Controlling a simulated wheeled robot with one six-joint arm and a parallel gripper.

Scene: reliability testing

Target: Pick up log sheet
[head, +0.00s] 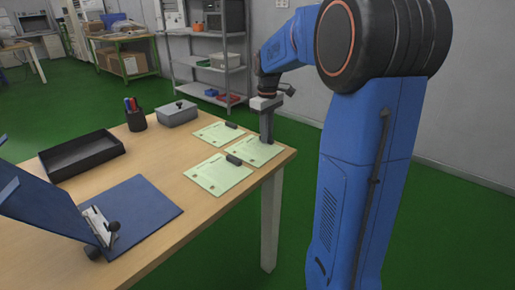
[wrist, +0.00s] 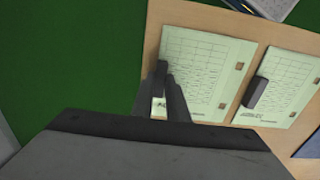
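Three pale green log sheets lie on the wooden table: a far one (head: 214,134), a middle one (head: 246,152) and a near one (head: 215,179). The far and near sheets each carry a small dark block. My gripper (head: 267,139) points straight down at the right end of the middle sheet and covers its block in the head view. In the wrist view my gripper (wrist: 163,80) has its fingertips close together at a dark block by the left edge of a sheet (wrist: 205,65). Whether they grip it is unclear. Another sheet (wrist: 290,72) lies to its right.
A black tray (head: 83,156), a pen cup (head: 136,121) and a grey box (head: 176,114) stand behind. A metal shelf (head: 216,69) stands beyond the table.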

